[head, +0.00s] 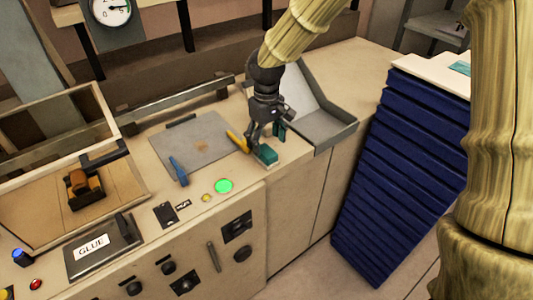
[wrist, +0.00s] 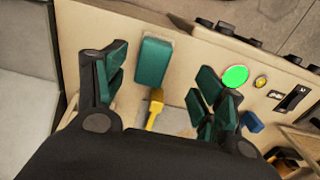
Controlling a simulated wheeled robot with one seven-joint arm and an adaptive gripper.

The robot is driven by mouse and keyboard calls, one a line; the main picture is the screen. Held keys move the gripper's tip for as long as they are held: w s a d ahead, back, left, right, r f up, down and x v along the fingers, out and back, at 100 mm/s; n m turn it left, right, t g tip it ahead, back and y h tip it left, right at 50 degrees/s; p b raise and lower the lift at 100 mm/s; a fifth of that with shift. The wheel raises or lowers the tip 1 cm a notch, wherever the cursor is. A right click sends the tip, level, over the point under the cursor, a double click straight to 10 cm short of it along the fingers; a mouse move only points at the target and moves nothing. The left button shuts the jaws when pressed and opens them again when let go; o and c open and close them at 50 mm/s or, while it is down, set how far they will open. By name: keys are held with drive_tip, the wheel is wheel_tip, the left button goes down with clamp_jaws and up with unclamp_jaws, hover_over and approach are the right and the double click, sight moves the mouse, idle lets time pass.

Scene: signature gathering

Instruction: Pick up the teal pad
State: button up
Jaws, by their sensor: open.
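The teal pad (head: 267,155) is a small block on the beige console top, near its front edge. It also shows in the wrist view (wrist: 153,62), upper centre, between my spread fingers and a little beyond them. My gripper (head: 265,140) is open and points down just over the pad. In the wrist view my gripper (wrist: 158,76) has a teal-lined finger on each side, with a gap between each finger and the pad. Nothing is held. The exact height between fingertips and pad is hard to tell.
A yellow-handled tool (head: 238,141) lies close beside the pad, at the edge of a grey plate (head: 185,145). A blue tool (head: 178,170) and a lit green button (head: 224,186) are to the left. A raised-edge grey tray (head: 325,131) stands right; beyond is a blue stack (head: 400,170).

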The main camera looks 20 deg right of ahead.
sight(267, 150)
drive_tip(key=shift+w+f, duration=0.35)
drive_tip(key=shift+f, duration=0.25)
drive_tip(key=shift+w+f, duration=0.3)
drive_tip(key=shift+f, duration=0.3)
drive_tip(key=shift+s+p, duration=0.35)
drive_tip(key=shift+p, duration=0.1)
drive_tip(key=f, duration=0.1)
drive_tip(key=f+p, duration=0.1)
drive_tip(key=w+f+p, duration=0.1)
drive_tip(key=shift+d+f, duration=0.25)
drive_tip(key=shift+f, duration=0.05)
drive_tip(key=shift+s+f, duration=0.15)
drive_tip(key=shift+f, duration=0.5)
drive_tip(key=c, duration=1.2)
drive_tip(key=shift+r, duration=0.15)
